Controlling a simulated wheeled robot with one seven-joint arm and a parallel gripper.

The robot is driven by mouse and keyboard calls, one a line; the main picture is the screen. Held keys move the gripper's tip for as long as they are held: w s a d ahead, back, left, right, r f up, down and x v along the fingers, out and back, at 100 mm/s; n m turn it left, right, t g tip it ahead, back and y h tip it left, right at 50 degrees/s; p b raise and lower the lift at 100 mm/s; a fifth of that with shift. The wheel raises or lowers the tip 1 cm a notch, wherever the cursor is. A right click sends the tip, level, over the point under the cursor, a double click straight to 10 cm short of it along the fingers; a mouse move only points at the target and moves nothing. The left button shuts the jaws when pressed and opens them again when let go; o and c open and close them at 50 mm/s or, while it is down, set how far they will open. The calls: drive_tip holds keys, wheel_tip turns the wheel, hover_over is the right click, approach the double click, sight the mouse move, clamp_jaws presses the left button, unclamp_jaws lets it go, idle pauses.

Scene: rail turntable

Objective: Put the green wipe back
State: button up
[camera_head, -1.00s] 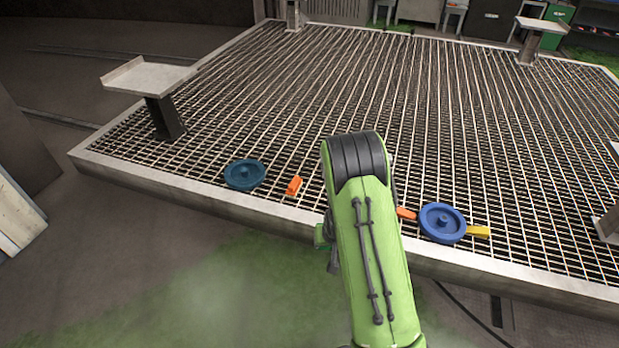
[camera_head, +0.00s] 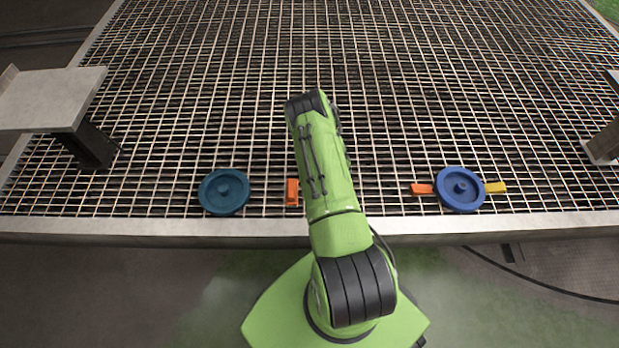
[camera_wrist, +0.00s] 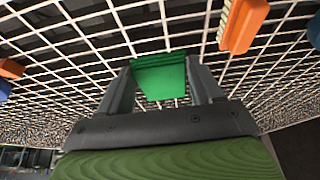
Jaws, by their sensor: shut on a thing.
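The green wipe (camera_wrist: 160,75) shows in the wrist view as a green block between the two fingers of my gripper (camera_wrist: 163,80). My gripper is shut on it, and the grating shows behind it. In the head view my green arm reaches over the front edge of the grating, and the arm hides the gripper and the wipe. I cannot tell how far the wipe is from the grating.
On the grating (camera_head: 260,110) lie a teal disc (camera_head: 224,191), an orange block (camera_head: 292,192), and a blue disc (camera_head: 461,189) between an orange piece (camera_head: 422,189) and a yellow piece (camera_head: 495,188). Raised plates on posts stand left (camera_head: 50,97) and right.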

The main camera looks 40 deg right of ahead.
drive_tip(key=shift+w+d+f, duration=0.1)
drive_tip(key=shift+w+f, duration=0.05)
drive_tip(key=shift+f, duration=0.1)
wheel_tip(320, 180, down, 10)
drive_tip(key=b, duration=0.4)
drive_tip(key=shift+r, duration=0.15)
drive_tip(key=o, duration=0.9)
drive_tip(key=shift+o, duration=0.2)
